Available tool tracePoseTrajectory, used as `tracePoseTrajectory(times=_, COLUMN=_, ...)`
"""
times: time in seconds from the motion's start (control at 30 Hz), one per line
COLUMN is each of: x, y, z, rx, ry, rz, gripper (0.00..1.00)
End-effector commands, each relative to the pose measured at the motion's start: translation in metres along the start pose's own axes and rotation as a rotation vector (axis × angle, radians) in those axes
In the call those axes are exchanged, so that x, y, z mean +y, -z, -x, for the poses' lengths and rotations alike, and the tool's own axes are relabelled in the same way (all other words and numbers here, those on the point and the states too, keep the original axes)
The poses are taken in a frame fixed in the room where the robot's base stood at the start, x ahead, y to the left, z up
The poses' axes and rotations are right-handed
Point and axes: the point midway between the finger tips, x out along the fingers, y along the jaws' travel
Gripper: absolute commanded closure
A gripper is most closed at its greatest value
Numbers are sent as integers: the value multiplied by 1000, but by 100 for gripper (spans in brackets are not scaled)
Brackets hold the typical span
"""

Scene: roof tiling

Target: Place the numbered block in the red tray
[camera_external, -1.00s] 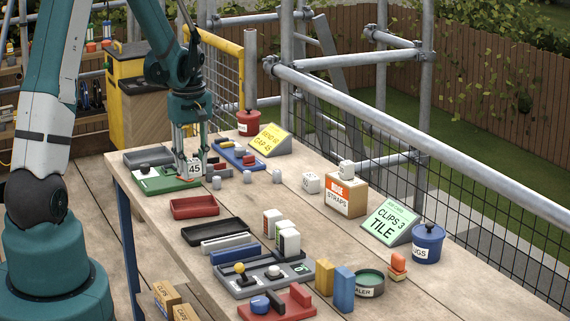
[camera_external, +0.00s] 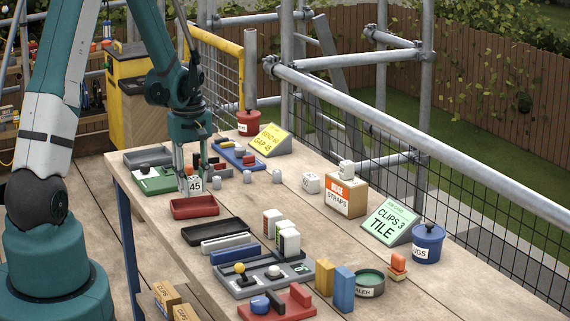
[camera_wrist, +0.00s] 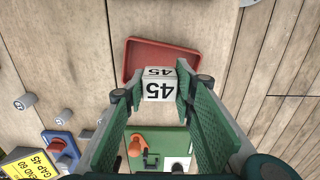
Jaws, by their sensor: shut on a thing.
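The numbered block (camera_external: 195,184) is a white cube marked 45. My gripper (camera_external: 188,182) is shut on it, and it shows between the fingers in the wrist view (camera_wrist: 159,86). The red tray (camera_external: 194,208) is shallow and empty where it shows. It lies on the table just below the block in the external view. In the wrist view the red tray (camera_wrist: 150,50) is just beyond the block, and the block overlaps its near edge in the picture. The exact height of the block above the table is hard to tell.
The green board (camera_external: 160,181) lies behind my gripper. Several grey cylinders (camera_external: 247,177) stand to the right. A black tray (camera_external: 214,232) lies in front of the red tray. A yellow sign (camera_external: 271,140) and a straps box (camera_external: 346,196) stand farther right.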

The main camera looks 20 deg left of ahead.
Motion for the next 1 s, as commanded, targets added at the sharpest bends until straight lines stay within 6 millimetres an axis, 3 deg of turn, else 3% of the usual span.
tracePoseTrajectory(times=0.57, x=0, y=0, z=-10, rx=0, ry=0, rz=0, gripper=85)
tracePoseTrajectory(times=1.0, x=0, y=0, z=-46, rx=0, ry=0, rz=0, gripper=85)
